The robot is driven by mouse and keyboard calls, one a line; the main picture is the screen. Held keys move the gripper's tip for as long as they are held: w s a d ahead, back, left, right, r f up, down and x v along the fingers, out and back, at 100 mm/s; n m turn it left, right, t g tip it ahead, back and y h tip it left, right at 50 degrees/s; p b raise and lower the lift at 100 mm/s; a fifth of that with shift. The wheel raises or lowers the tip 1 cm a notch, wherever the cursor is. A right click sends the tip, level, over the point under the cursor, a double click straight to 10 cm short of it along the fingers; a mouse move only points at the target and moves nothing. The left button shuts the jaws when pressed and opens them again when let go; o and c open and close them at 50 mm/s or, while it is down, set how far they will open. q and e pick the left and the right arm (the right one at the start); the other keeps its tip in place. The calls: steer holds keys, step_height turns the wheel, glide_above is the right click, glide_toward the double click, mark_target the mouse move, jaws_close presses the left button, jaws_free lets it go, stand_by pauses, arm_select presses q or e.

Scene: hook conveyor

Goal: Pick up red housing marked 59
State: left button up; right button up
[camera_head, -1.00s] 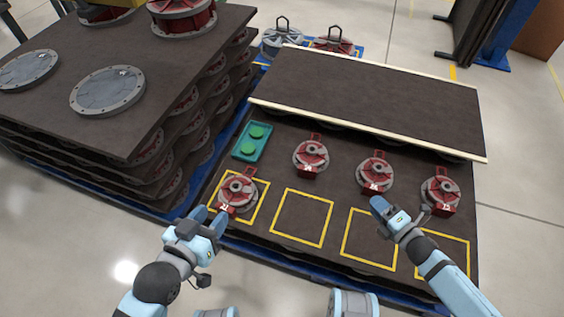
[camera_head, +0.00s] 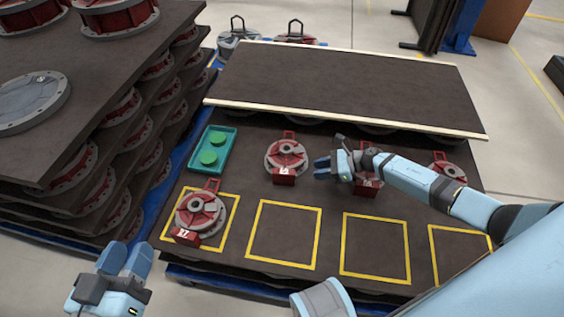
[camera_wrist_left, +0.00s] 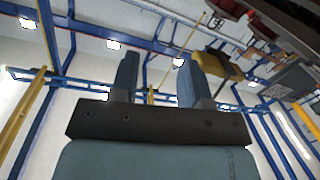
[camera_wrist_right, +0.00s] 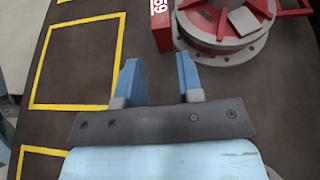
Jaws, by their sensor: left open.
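The red housing marked 59 (camera_wrist_right: 225,22) is a round grey-rimmed part with a red block bearing the number, cut off by the top of the right wrist view. It appears to be the red housing (camera_head: 287,153) left of my right gripper in the head view, where its number is hard to read. My right gripper (camera_head: 320,168) is open and empty, its fingers pointing toward this housing and apart from it; it also shows in the right wrist view (camera_wrist_right: 158,70). My left gripper (camera_head: 128,258) is open and empty beyond the platform's front left corner.
A similar housing (camera_head: 201,212) sits in the leftmost yellow square. Two more stand right of mine, one partly hidden by my right arm. A green tray (camera_head: 225,160) lies at left, a raised dark board (camera_head: 350,85) behind. The other yellow squares are empty.

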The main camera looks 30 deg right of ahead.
mark_target(289, 172)
steer(key=b+x, duration=0.1)
steer(key=x, duration=0.3)
steer(key=shift+w+a+f, duration=0.2)
steer(key=shift+a, duration=0.1)
steer(key=b+x, duration=0.1)
steer(key=x, duration=0.1)
steer(key=b+x, duration=0.1)
steer(key=x, duration=0.2)
steer(key=shift+w+a+r, duration=0.1)
steer(key=shift+w+r, duration=0.05)
steer(key=shift+r, duration=0.1)
steer(key=shift+w+a+f, duration=0.15)
steer(key=shift+a, duration=0.1)
jaws_close()
arm_select(q)
steer(key=shift+w+a+f+m, duration=0.35)
steer(key=shift+w+f+m, duration=0.15)
steer(key=shift+w+m, duration=0.25)
steer(key=shift+s+f, duration=0.1)
arm_select(e)
steer(key=shift+a, duration=0.1)
